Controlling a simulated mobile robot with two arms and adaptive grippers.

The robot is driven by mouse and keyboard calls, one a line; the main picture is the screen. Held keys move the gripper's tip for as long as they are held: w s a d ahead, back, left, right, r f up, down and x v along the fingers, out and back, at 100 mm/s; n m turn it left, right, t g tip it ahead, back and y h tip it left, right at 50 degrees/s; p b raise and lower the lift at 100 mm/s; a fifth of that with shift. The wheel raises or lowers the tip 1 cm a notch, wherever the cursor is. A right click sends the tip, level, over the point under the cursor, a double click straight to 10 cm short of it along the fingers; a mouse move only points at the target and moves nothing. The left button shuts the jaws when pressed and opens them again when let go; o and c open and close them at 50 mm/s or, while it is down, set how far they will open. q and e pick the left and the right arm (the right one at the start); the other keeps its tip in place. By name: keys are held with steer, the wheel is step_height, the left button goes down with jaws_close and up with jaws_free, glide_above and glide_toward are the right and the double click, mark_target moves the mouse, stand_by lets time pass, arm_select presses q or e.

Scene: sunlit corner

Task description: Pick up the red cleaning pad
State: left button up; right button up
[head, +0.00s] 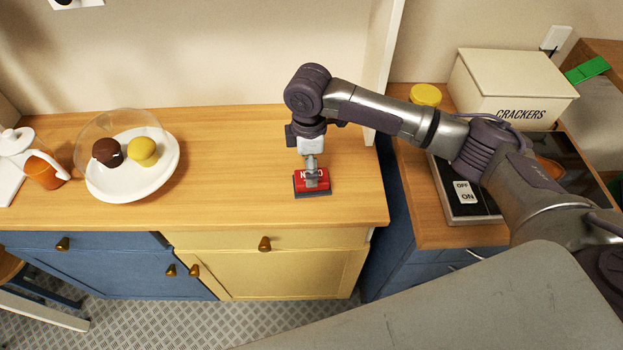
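The red cleaning pad (318,183) lies on the wooden counter, a small red block with white letters and a dark grey base. My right arm comes in from the right, and its gripper (311,176) points straight down at the pad. The fingers overlap the pad's middle and hide part of its lettering. I see the fingers edge-on, so I cannot tell whether they are closed on the pad. The pad appears to rest on the counter. My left gripper is not in view.
A white plate (128,185) with two cupcakes under a clear dome stands left on the counter (235,150). An orange-filled jug (45,172) is at the far left. A white upright panel stands behind my arm. A crackers box (510,85) and yellow lid (425,95) are right.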

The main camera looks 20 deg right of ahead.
steer(key=f, duration=0.3)
steer(key=shift+s+d+f+p, duration=0.25)
steer(key=shift+s+f+p, duration=0.05)
steer(key=shift+f+p, duration=0.1)
steer(key=shift+f, duration=0.3)
steer(key=c, duration=1.3)
steer(key=shift+r, duration=0.1)
steer(key=shift+w+r, duration=0.1)
steer(key=shift+r, duration=0.55)
step_height(320, 180, up, 3)
steer(key=shift+d+f+b, duration=0.1)
steer(key=shift+b, duration=0.5)
steer(key=s+d+r+b, duration=0.1)
steer(key=s+d+r, duration=0.4)
steer(key=s, duration=0.5)
steer(key=shift+s+r, duration=0.25)
steer(key=shift+r, duration=0.7)
steer(key=shift+d, duration=0.1)
